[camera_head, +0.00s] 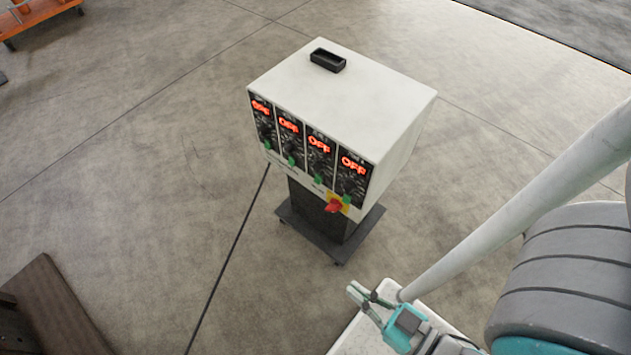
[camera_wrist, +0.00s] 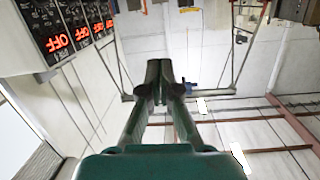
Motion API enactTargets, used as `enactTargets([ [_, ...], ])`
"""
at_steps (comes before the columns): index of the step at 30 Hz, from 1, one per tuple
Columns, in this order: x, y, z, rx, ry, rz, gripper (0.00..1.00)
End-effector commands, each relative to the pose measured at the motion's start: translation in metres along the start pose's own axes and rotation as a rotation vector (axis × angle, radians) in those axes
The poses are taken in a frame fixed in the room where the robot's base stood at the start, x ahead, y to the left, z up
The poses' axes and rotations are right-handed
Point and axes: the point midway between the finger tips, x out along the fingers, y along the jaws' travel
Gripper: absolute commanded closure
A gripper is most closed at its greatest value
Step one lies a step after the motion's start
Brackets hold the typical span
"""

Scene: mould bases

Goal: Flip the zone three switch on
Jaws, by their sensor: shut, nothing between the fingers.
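A white control cabinet (camera_head: 345,95) stands on a dark wheeled pedestal in the head view. Its front has a row of black zone panels, each with a red OFF display and a small green switch below. The third panel from the left (camera_head: 319,158) reads OFF, with its green switch (camera_head: 317,181) at the bottom; the zone labels are too small to read. My gripper (camera_head: 358,291) is shut and empty, in front of the cabinet and apart from it, lower right in the picture. In the wrist view my gripper (camera_wrist: 165,78) points away from the panels (camera_wrist: 60,38), which show upper left.
A red rotary switch on a yellow plate (camera_head: 336,203) sits below the rightmost panel. A black tray (camera_head: 328,60) lies on the cabinet top. A dark brown object (camera_head: 55,310) is at lower left. Open concrete floor surrounds the cabinet.

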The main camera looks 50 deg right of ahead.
Motion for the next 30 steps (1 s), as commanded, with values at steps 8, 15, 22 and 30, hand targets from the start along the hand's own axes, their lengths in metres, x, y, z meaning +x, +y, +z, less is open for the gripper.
enactTargets([
  [8,0.048,0.015,0.014,0.221,0.233,0.015,1.0],
  [15,0.09,0.038,0.025,0.413,0.43,0.056,1.0],
  [22,0.13,0.064,0.037,0.59,0.609,0.121,1.0],
  [30,0.177,0.093,0.054,0.782,0.809,0.229,1.0],
])
